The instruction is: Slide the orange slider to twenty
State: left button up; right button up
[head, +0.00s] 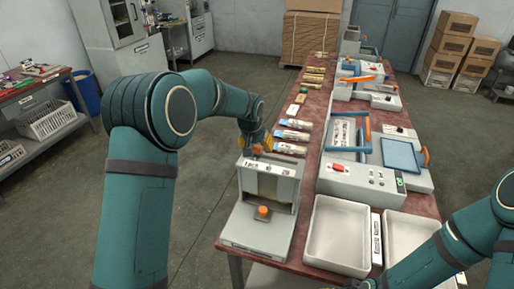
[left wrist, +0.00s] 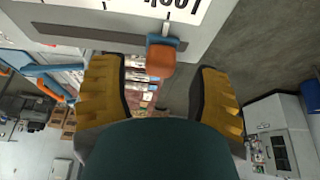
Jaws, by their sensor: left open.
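The orange slider (head: 257,149) sits at the top edge of a grey press-like box (head: 243,228) at the table's front left. In the left wrist view the slider (left wrist: 160,58) is an orange knob on a blue mount at a dark slot, beside a white label with a mark and upside-down lettering. My left gripper (head: 257,138) is at the slider. Its yellow-padded fingers (left wrist: 158,72) are open, one on each side of the knob, with gaps.
A second orange knob (head: 263,211) stands on the box's base. Two white trays (head: 338,236) lie to its right. Grey machines with blue and orange handles (head: 350,178) fill the table's right side. Several labelled packets (head: 292,136) lie behind the box. Open floor is at left.

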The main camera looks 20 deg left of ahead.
pick_arm(q)
jog(key=shift+x, duration=0.9)
grip_shut()
jog(key=shift+d, duration=0.1)
